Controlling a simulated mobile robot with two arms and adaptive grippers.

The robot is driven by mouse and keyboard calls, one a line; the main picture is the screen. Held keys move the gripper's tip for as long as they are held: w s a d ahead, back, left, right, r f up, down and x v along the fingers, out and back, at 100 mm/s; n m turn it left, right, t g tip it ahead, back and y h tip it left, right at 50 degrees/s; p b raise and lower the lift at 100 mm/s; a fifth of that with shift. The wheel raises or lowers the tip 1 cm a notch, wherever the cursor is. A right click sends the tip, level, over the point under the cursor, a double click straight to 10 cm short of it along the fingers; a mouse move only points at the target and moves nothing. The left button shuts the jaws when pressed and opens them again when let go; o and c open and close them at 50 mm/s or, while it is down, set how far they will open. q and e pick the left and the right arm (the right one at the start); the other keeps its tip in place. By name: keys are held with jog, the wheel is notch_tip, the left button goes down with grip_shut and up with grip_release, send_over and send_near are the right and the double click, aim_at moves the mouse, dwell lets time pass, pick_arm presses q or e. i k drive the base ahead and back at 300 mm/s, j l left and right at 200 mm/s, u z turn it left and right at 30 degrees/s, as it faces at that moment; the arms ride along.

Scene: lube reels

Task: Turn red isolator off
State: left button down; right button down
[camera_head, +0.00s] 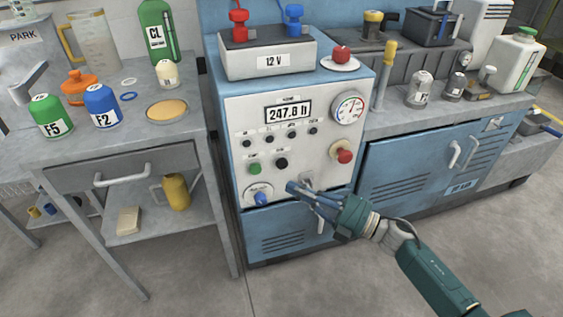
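A red switch knob (239,30) stands on top of the grey box marked 12 V (268,60), beside a similar blue one (293,22). This red knob looks like the isolator, but I cannot read a label naming it or tell its setting. The front panel also has a red knob (345,156) on a tan base. My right gripper (301,195) is in front of the lower panel, right of a blue knob (263,198) and below both red knobs. It partly covers a small grey fitting. Its fingers look empty, but their gap is unclear. My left gripper is not in view.
The panel carries an hour display (288,112), a gauge (348,108), a green button (254,169) and a black button (281,163). Another red knob (342,53) sits on a white disc. A grey bench (100,150) with bottles stands left. The floor in front is clear.

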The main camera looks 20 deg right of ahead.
aim_at(340, 55)
jog(key=k+l, duration=0.45)
jog(key=l, duration=0.3)
jog(key=k+l, duration=0.25)
jog(key=l, duration=0.1)
